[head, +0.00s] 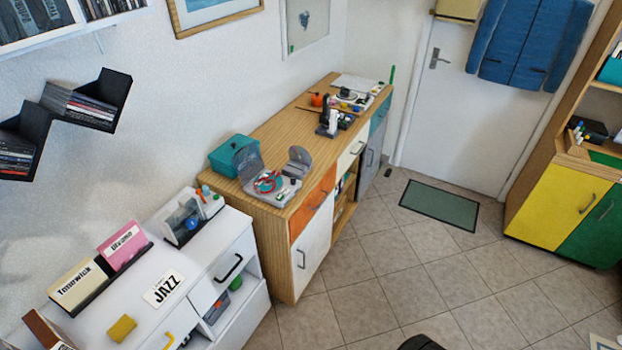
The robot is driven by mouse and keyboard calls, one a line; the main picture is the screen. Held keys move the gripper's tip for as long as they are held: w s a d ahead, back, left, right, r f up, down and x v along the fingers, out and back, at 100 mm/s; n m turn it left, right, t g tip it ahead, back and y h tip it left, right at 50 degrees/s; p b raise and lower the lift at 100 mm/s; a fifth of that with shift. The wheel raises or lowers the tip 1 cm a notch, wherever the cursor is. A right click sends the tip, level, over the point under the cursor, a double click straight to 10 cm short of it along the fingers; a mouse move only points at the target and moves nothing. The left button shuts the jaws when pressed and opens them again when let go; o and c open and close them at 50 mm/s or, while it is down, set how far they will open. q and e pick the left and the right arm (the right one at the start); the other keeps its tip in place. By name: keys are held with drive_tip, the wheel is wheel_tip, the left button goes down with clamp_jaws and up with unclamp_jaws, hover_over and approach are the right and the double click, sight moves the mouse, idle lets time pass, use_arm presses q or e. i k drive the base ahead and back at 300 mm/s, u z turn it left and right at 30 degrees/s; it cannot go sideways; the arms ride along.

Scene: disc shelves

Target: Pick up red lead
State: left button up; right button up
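A red looped shape, which looks like the red lead (267,185), lies on or in a small light-grey tray (288,193) at the near end of the wooden-topped sideboard (283,121). It is small in the head view, and I cannot make out its ends. Something teal shows close to it. Grey upright pieces stand at the tray's back and right. Neither of my grippers is in view.
A teal box (228,157) stands just behind the tray. Several small items crowd the sideboard's far end. Tiled floor (390,270) is clear before the sideboard; a green mat (439,205) lies near the door.

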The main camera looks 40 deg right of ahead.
sight(258, 190)
drive_tip(key=z, duration=1.1)
drive_tip(key=k, duration=0.2)
drive_tip(key=z, duration=0.9)
drive_tip(key=i, duration=0.9)
drive_tip(key=u, duration=0.65)
drive_tip(key=i, duration=0.7)
drive_tip(key=u, duration=0.65)
